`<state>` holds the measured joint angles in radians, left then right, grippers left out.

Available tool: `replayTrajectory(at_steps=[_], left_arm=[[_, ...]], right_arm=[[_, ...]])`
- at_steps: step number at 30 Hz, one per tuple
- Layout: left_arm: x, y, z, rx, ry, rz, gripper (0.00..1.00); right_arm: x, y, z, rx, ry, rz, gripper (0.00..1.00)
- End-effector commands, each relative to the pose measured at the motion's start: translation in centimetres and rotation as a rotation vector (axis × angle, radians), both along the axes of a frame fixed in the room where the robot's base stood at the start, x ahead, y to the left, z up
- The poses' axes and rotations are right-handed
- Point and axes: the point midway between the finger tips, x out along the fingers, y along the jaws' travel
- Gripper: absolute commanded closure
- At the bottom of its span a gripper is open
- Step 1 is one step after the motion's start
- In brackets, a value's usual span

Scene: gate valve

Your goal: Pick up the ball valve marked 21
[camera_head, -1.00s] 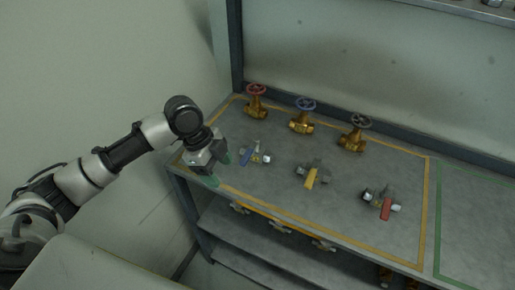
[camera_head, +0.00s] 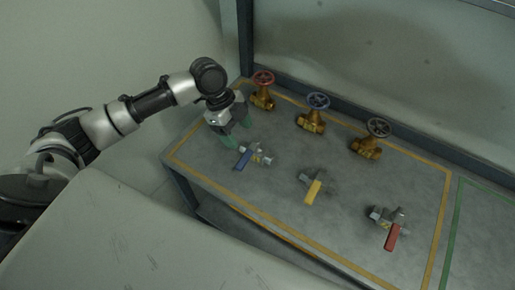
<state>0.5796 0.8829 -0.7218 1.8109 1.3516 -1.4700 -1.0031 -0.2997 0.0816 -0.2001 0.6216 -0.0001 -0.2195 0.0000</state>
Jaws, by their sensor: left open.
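Three ball valves lie on the grey bench top: one with a blue handle (camera_head: 252,156), one with a yellow handle (camera_head: 313,187) and one with a red handle (camera_head: 387,226). The number 21 cannot be read on any of them. My left gripper (camera_head: 237,133), with green fingertips, is open and empty. It is just behind and to the left of the blue-handled valve, pointing down, close to it. Whether it touches that valve cannot be told. My right gripper is not in view.
Three brass gate valves with a red (camera_head: 263,90), a blue (camera_head: 314,112) and a grey handwheel (camera_head: 371,139) stand along the back. Yellow tape (camera_head: 436,235) borders the bench area; green tape (camera_head: 453,235) marks another at right. The bench top between the valves is clear.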

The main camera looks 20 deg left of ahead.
Motion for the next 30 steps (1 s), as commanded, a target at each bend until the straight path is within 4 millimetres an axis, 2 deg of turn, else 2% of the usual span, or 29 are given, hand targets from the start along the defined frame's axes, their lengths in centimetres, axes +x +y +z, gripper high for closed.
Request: replayTrajectory(at_steps=[3, 5, 10, 15, 23, 30], left_arm=[[0.0, -0.4, -0.6, -0.001, 0.0, 0.0, 0.34], [0.0, -0.7, -1.0, -0.001, 0.002, -0.001, 0.34], [0.1, -2.1, -3.0, -0.003, 0.003, 0.0, 0.34], [0.1, -2.7, -5.0, 0.0, 0.001, 0.0, 0.34], [0.1, -2.8, -5.3, 0.001, -0.002, 0.0, 0.34], [0.1, -2.7, -5.2, 0.001, -0.002, 0.0, 0.71]], right_arm=[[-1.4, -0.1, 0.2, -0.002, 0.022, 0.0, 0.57], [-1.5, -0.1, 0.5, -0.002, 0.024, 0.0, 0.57], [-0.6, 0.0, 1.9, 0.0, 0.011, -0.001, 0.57], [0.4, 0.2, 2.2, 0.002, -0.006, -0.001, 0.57], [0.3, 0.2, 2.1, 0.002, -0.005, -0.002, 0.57], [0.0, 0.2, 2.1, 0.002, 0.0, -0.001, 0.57]])
